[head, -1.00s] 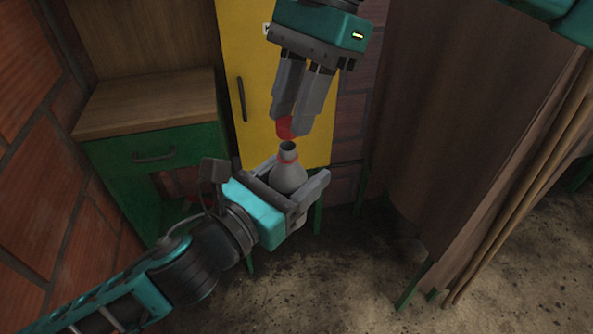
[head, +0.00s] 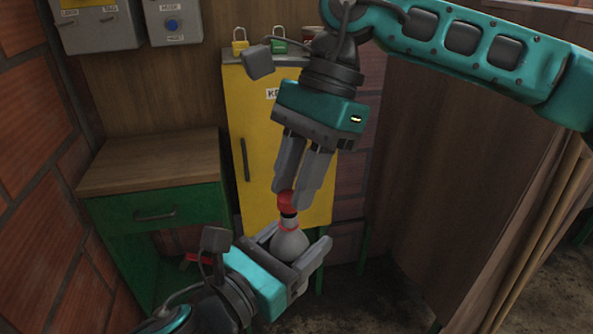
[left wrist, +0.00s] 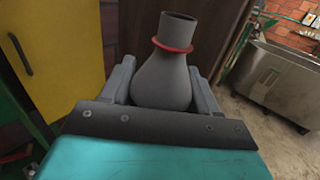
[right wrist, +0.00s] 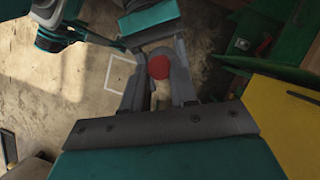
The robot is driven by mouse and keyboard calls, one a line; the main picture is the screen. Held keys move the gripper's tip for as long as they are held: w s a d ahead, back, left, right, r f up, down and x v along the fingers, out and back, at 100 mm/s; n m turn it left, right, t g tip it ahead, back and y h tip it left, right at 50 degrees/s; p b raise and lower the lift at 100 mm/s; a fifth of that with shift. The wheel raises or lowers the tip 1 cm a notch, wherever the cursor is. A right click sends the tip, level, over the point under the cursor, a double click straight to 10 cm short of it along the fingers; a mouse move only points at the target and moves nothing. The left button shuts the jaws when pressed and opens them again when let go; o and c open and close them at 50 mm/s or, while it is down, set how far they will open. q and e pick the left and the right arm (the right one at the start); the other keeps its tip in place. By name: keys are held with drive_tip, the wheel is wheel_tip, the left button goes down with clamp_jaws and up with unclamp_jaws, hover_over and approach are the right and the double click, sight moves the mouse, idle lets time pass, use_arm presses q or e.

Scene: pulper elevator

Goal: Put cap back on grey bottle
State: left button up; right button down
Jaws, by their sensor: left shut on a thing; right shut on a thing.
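The grey bottle (head: 288,243) has a red ring round its neck. My left gripper (head: 296,240) is shut on its body, with a finger on each side. The left wrist view shows the bottle (left wrist: 166,80) with its neck open and uncovered. My right gripper (head: 289,197) is shut on the red cap (head: 286,201), between its fingertips. In the head view the cap appears just above the bottle's mouth and overlaps it. The exact gap and alignment cannot be told. The right wrist view shows the round cap (right wrist: 159,67) between the fingers; the bottle is mostly hidden there.
A yellow cabinet (head: 248,120) with padlocks on top stands behind the grippers. A green drawer unit with a wooden top (head: 150,160) stands at the left by a brick wall. A brown wooden panel (head: 450,150) fills the right. Grey boxes (head: 98,25) hang at upper left.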

drive_tip(key=shift+f, duration=0.45)
drive_tip(key=shift+f, duration=0.55)
